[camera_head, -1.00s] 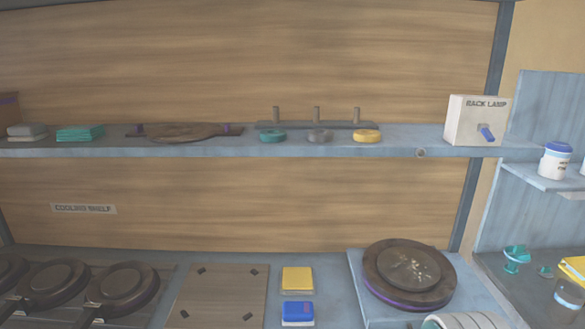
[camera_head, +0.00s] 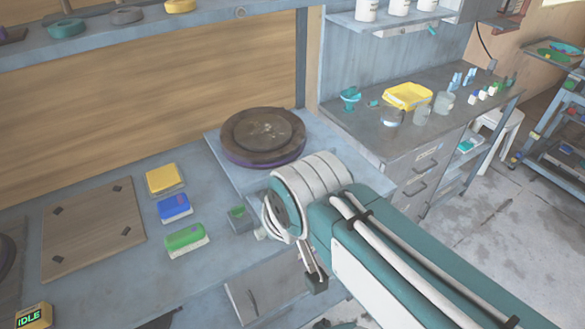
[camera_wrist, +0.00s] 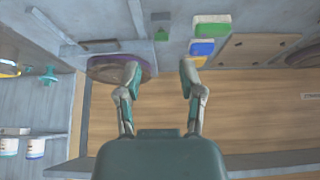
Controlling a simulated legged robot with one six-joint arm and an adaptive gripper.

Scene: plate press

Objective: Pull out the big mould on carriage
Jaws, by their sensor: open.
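The big round mould (camera_head: 262,134), dark brown with a purple lower rim, lies flat on a grey-blue raised carriage plate (camera_head: 218,150) at the back of the bench. In the wrist view the mould (camera_wrist: 104,68) shows at upper left, partly behind one finger. My gripper (camera_wrist: 158,78) is open, with its two fingers apart and nothing between them. The fingertips overlap the mould's edge in the wrist picture, but I cannot see contact. In the head view my arm comes in from the lower right, in front of the carriage, and hides its front.
Yellow (camera_head: 164,179), blue (camera_head: 174,208) and green (camera_head: 186,238) blocks lie left of the carriage. A flat board (camera_head: 94,228) lies further left. A shelf (camera_head: 110,33) runs above. A side counter (camera_head: 400,135) holds a yellow tray (camera_head: 408,96) and jars. Open floor lies at right.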

